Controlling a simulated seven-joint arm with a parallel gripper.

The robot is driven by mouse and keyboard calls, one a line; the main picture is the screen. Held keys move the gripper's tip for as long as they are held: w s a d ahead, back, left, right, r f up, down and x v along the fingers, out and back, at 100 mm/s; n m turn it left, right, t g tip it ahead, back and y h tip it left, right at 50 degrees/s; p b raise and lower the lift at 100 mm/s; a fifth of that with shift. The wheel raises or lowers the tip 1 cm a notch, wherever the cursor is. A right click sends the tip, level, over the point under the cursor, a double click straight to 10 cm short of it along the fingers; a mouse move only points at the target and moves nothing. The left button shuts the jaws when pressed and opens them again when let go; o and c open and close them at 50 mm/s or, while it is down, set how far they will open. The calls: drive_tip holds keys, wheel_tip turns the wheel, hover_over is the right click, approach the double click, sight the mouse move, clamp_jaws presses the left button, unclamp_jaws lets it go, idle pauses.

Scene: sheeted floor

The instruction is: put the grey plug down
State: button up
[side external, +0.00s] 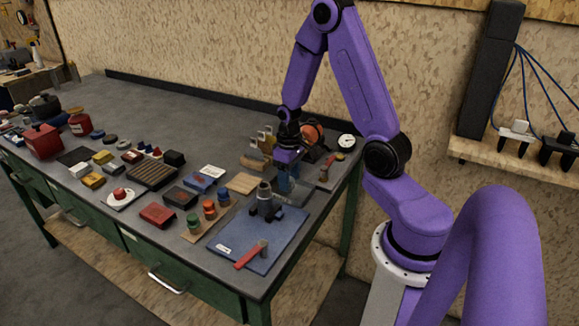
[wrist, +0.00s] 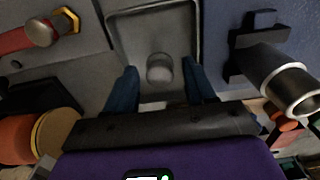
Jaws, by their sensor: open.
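The grey plug (wrist: 159,68) is a small round-topped piece in the wrist view. It sits in a shallow grey tray (wrist: 150,17), near the tray's edge closest to my gripper. My gripper (wrist: 162,84) is open, with its two blue fingers apart on either side of the plug; I cannot tell whether either touches it. In the side view my gripper (side external: 285,182) points down over the tray (side external: 298,194) at the right part of the bench. The plug cannot be made out there.
A dark clamp-like fitting (side external: 265,205) stands on a blue mat (side external: 232,240) with a red-handled hammer (side external: 251,254). An orange reel (side external: 312,133) and a red-handled tool (side external: 331,166) lie close to the tray. Jars, boxes and blocks crowd the left side.

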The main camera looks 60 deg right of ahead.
wheel_tip(320, 180, up, 11)
drive_tip(key=s+a+r+n, duration=0.1)
drive_tip(key=s+a+n, duration=0.2)
drive_tip(key=a, duration=0.4)
drive_tip(key=s+a+r+n, duration=0.2)
drive_tip(key=s+a+n, duration=0.1)
drive_tip(key=a, duration=0.4)
drive_tip(key=s+a+n, duration=0.3)
drive_tip(key=s, duration=0.4)
drive_tip(key=s+a+n, duration=0.3)
drive_tip(key=s, duration=0.4)
drive_tip(key=shift+a+r+n, duration=0.3)
drive_tip(key=shift+a+r, duration=0.1)
